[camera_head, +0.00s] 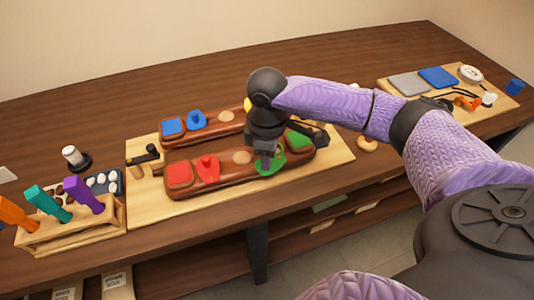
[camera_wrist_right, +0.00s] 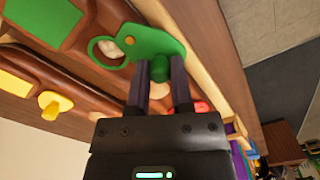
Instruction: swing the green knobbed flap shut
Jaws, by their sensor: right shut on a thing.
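The green knobbed flap (camera_head: 266,169) sits at the right part of the near brown leather piece (camera_head: 222,184), reaching out over its front edge. In the right wrist view the flap (camera_wrist_right: 140,40) has a rounded opening at one end. My right gripper (camera_head: 267,160) points down onto it. Its fingers are shut on the flap's green knob (camera_wrist_right: 160,70). My left gripper is not in view.
A red square (camera_head: 179,175) and red knobbed flap (camera_head: 207,170) lie left on the near piece. The far piece carries a blue flap (camera_head: 196,120). A rack (camera_head: 70,233) of coloured-handled tools stands left. A tool board (camera_head: 505,101) lies far right. My right arm crosses above the table.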

